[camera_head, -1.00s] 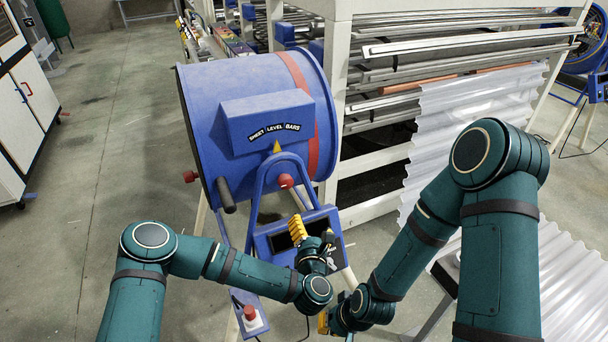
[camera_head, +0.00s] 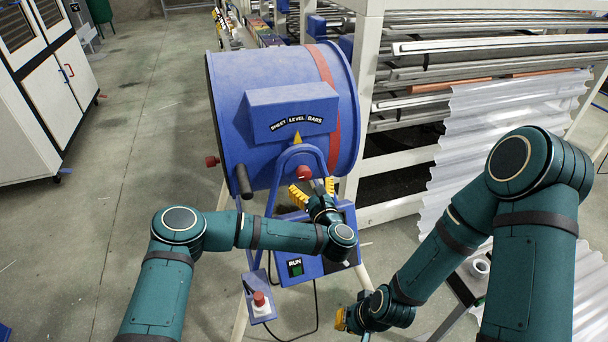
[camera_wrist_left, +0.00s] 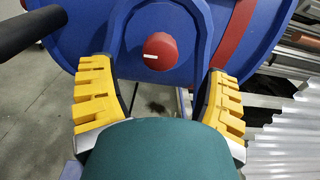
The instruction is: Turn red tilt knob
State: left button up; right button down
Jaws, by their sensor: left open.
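The red knob (camera_head: 304,172) sits on the blue bracket below a yellow pointer, on the front of the blue drum machine (camera_head: 230,110). In the left wrist view the same red knob (camera_wrist_left: 160,51) shows a short white mark pointing left. My left gripper (camera_head: 314,190) is open, just below and in front of this knob. In the wrist view its yellow fingers (camera_wrist_left: 160,75) stand either side of the knob, apart from it. My right gripper (camera_head: 341,319) is low at the bottom centre, mostly hidden by its own arm.
A second red knob (camera_head: 211,161) and a black handle (camera_head: 244,182) stick out at the drum's left. A box with a red button (camera_head: 259,299) and a control panel with a RUN label (camera_head: 296,268) are below. A metal rack (camera_head: 400,150) stands right; the floor at left is clear.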

aim_at(305, 176)
pick_arm(q)
jog(key=x, duration=0.6)
jog(key=shift+d, duration=0.1)
jog(key=c, duration=1.2)
